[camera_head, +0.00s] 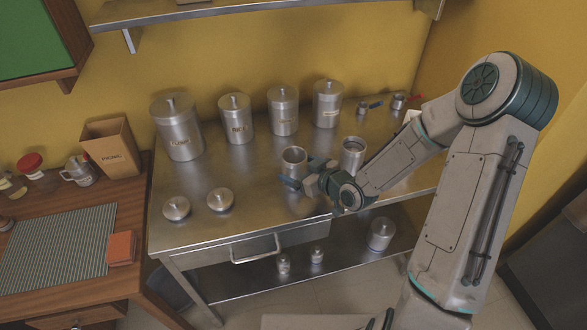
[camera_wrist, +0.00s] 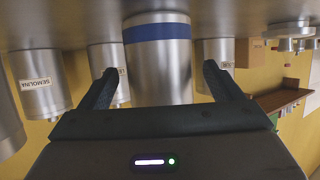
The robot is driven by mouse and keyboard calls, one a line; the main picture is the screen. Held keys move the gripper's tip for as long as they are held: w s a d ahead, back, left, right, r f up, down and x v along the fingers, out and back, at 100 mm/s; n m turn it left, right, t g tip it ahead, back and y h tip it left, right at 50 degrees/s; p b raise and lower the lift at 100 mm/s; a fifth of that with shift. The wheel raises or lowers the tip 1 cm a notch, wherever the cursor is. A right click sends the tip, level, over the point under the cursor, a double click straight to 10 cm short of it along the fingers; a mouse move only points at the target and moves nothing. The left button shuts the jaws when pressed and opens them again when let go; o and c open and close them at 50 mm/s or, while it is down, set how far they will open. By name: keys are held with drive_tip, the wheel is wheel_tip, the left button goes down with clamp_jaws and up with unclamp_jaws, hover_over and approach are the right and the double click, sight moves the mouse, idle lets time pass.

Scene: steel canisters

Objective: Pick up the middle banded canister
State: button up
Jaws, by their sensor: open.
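A steel canister with a blue band (camera_wrist: 157,70) stands in the middle of the wrist view, which is upside down; the band is near its base. It appears to be the open-topped canister (camera_head: 294,158) in front of my gripper in the head view. My gripper (camera_head: 303,174) is open and low over the steel table. In the wrist view its fingers (camera_wrist: 160,70) spread to either side of the canister, with gaps; I cannot tell how far it sits between them. A second open-topped canister (camera_head: 353,153) stands to the right, beside my forearm; no band is clear on it.
Several lidded, labelled canisters (camera_head: 239,120) line the back of the steel table (camera_head: 245,175). Two loose lids (camera_head: 220,199) lie at the front left. A wall shelf (camera_head: 200,14) hangs above. The table's left-middle is mostly clear.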

drive_tip(key=shift+x, duration=1.3)
drive_tip(key=c, duration=1.2)
